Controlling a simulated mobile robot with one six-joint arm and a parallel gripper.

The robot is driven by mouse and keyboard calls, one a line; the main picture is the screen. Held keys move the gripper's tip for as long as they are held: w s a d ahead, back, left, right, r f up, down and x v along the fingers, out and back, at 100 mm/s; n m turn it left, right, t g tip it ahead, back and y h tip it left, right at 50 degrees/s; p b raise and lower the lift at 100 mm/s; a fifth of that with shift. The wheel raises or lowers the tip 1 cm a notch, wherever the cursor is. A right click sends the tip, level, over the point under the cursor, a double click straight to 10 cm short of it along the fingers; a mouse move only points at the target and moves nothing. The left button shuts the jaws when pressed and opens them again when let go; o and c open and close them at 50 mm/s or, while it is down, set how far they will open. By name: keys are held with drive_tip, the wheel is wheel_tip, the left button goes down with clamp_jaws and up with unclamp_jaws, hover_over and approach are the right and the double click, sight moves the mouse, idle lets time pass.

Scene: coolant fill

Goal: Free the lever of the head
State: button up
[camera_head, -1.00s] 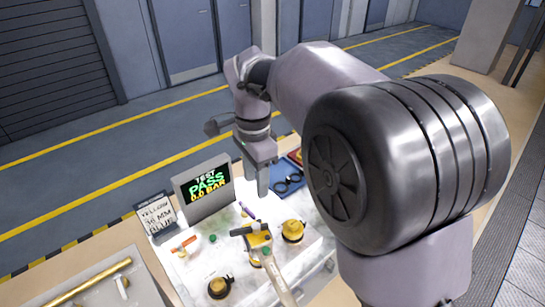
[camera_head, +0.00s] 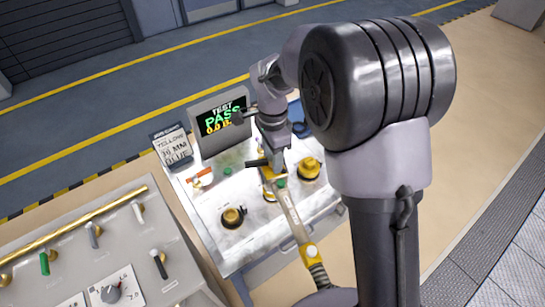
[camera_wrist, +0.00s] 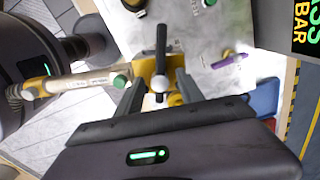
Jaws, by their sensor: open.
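The yellow head (camera_wrist: 150,67) sits at the end of a pale tube (camera_wrist: 80,84) in the wrist view. Its black lever (camera_wrist: 161,45) points away from my gripper, with a whitish round end nearest me. My gripper (camera_wrist: 160,92) is open, one grey finger on each side of that near end; I cannot tell whether either touches. In the head view my gripper (camera_head: 272,168) is down at the head, hiding part of it. The black lever (camera_head: 255,163) sticks out to its left, and the tube (camera_head: 294,222) runs toward the front.
A screen (camera_head: 221,116) reading TEST PASS stands behind the worktop (camera_head: 205,187), beside a written card (camera_head: 172,146). Yellow-and-black fittings stand at the right (camera_head: 310,168) and front left (camera_head: 232,217). A purple piece (camera_wrist: 230,61) lies nearby. A panel with valves (camera_head: 80,255) is at left.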

drive_tip(key=shift+c, duration=0.3)
clamp_jaws()
idle(1.1)
